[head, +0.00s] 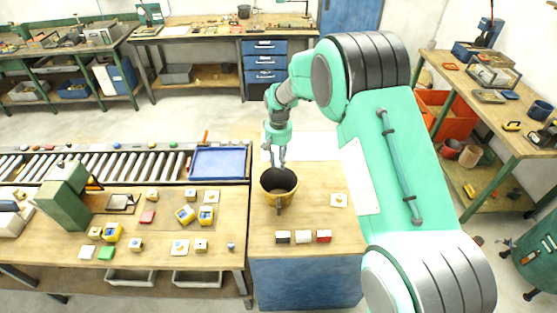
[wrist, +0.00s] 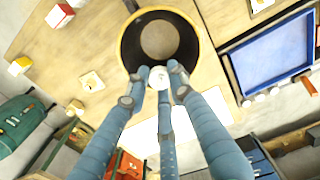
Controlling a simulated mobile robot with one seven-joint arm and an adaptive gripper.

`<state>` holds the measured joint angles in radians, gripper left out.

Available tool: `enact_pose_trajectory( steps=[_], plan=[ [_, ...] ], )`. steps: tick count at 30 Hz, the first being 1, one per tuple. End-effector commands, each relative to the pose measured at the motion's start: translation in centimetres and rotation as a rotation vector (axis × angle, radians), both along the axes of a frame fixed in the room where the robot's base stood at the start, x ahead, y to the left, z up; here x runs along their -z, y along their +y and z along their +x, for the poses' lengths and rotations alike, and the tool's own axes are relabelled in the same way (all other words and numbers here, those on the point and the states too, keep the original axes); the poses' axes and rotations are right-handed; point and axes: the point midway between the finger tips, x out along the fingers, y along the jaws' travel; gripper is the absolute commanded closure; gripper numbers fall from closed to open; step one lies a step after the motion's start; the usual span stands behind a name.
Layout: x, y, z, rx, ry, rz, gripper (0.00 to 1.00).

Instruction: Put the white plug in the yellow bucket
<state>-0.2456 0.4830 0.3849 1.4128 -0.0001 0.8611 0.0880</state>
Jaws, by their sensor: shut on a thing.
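The yellow bucket (head: 265,190) stands on the wooden bench with its dark inside facing up. In the wrist view, the bucket (wrist: 124,42) shows as a dark round opening just beyond my fingertips. My gripper (head: 277,163) is above the far side of the bucket in the head view. In the wrist view, my gripper (wrist: 157,82) has its blue fingers closed around the white plug (wrist: 158,76), which shows as a small pale round end at the bucket's near rim.
A blue tray (head: 219,163) lies left of the bucket, beside a roller conveyor (head: 120,164). Black (head: 283,237), white (head: 303,237) and red (head: 324,236) blocks stand in front of it. A small pale piece (head: 339,200) lies to its right. Several small blocks lie on the left bench.

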Motion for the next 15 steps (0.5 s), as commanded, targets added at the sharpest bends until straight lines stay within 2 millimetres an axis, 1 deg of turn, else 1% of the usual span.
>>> enact_pose_trajectory(
  steps=[1, 15],
  plan=[
    [0.6, 0.0, 0.0, 0.000, 0.001, 0.000, 0.95],
    [4.8, 0.0, 0.0, 0.000, 0.001, 0.000, 0.95]
  ],
)
